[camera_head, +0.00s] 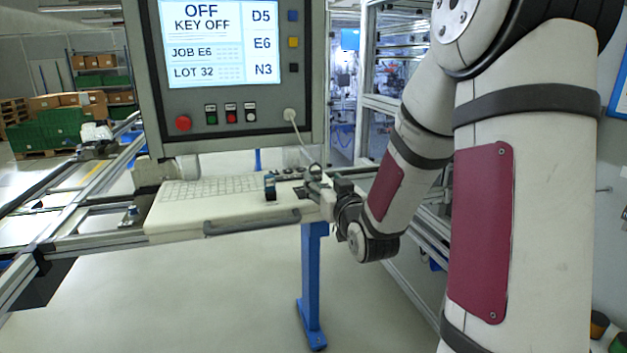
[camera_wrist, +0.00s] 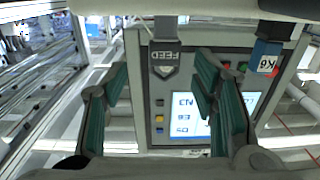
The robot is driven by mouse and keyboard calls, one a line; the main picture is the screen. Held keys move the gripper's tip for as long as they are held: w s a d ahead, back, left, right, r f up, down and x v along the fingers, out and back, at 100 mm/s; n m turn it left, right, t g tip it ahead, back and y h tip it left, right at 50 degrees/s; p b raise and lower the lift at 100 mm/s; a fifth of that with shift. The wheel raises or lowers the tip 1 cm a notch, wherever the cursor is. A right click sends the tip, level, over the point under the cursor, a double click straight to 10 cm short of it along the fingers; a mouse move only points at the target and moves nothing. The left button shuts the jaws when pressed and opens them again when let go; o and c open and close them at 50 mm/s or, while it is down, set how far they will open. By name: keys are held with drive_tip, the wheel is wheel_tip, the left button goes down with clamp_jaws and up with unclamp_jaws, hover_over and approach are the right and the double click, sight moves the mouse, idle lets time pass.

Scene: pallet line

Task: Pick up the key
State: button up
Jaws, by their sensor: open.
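My gripper (camera_wrist: 161,76) is open in the wrist view, its two green-padded fingers spread apart. A grey piece marked FEED (camera_wrist: 164,60) shows between the fingertips, with a visible gap on both sides. A blue piece marked K6 (camera_wrist: 267,56) shows to the right, outside the fingers. I cannot tell for certain which piece is the key. In the head view a small dark blue upright piece (camera_head: 270,187) stands on the pale keyboard shelf (camera_head: 165,222). My gripper (camera_head: 316,177) is at the shelf's right end, small and partly hidden by my wrist.
A control panel (camera_head: 145,95) with a lit screen (camera_head: 222,45) reading KEY OFF rises behind the shelf. A cable (camera_head: 295,125) hangs from its lower right. A keyboard (camera_head: 210,190) fills the shelf's left part. A grey handle (camera_head: 250,224) runs along its front edge.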

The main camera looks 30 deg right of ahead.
sight(316, 175)
drive_tip(key=shift+a+p+x, duration=0.1)
drive_tip(key=shift+p+x, duration=0.1)
drive_tip(key=shift+x, duration=1.15)
drive_tip(key=shift+a+p+x, duration=0.15)
drive_tip(key=shift+x, duration=1.25)
drive_tip(key=c, duration=1.1)
